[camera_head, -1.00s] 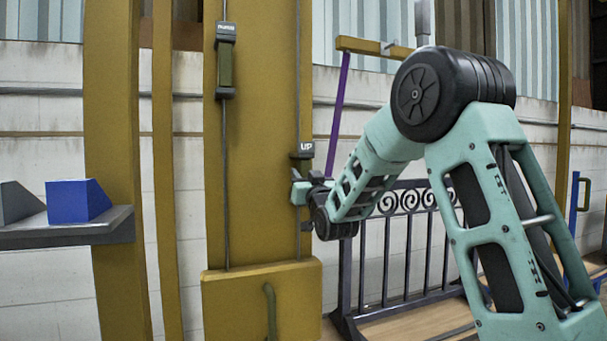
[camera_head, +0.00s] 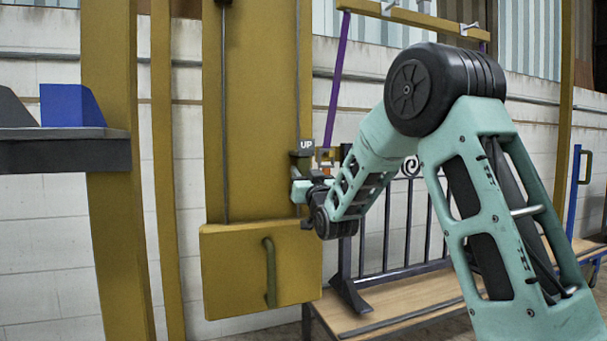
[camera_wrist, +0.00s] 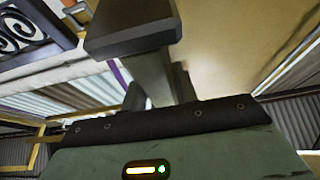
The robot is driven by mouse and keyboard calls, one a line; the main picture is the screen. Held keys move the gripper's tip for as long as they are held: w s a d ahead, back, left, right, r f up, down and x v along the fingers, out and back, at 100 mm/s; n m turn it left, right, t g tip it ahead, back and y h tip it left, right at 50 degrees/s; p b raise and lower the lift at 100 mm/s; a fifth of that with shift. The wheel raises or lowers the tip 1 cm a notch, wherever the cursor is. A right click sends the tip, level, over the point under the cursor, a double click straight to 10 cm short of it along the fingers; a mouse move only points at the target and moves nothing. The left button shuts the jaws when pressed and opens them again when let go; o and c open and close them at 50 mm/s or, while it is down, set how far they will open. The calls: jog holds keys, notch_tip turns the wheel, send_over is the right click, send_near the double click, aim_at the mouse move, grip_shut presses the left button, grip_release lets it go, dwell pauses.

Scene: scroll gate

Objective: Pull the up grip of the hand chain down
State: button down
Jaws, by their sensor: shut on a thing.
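The up grip (camera_head: 302,154) is a dark grip with a cap marked "UP", on the right chain run in front of the wide yellow column (camera_head: 255,120). My gripper (camera_head: 301,187) is shut on it just below the cap, reaching in from the right. The grip's shaft is mostly hidden by my gripper in the head view. In the wrist view, the dark slab and bar of the grip (camera_wrist: 132,32) stand close in front of my palm. The other grip (camera_head: 223,2) shows only its lower end at the top edge, on the left chain run (camera_head: 225,120).
A yellow box with a green handle (camera_head: 270,272) is at the column's foot, below my gripper. A grey shelf (camera_head: 70,152) with a blue wedge (camera_head: 72,105) is at left. A dark railing (camera_head: 400,225) stands on a wooden bench (camera_head: 400,300) behind my arm.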

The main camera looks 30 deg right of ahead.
jog(key=shift+f, duration=0.7)
jog(key=c, duration=1.1)
grip_release()
jog(key=shift+r, duration=0.25)
jog(key=shift+b+v, duration=1.95)
jog(key=shift+v, duration=6.8)
jog(key=shift+a, duration=0.1)
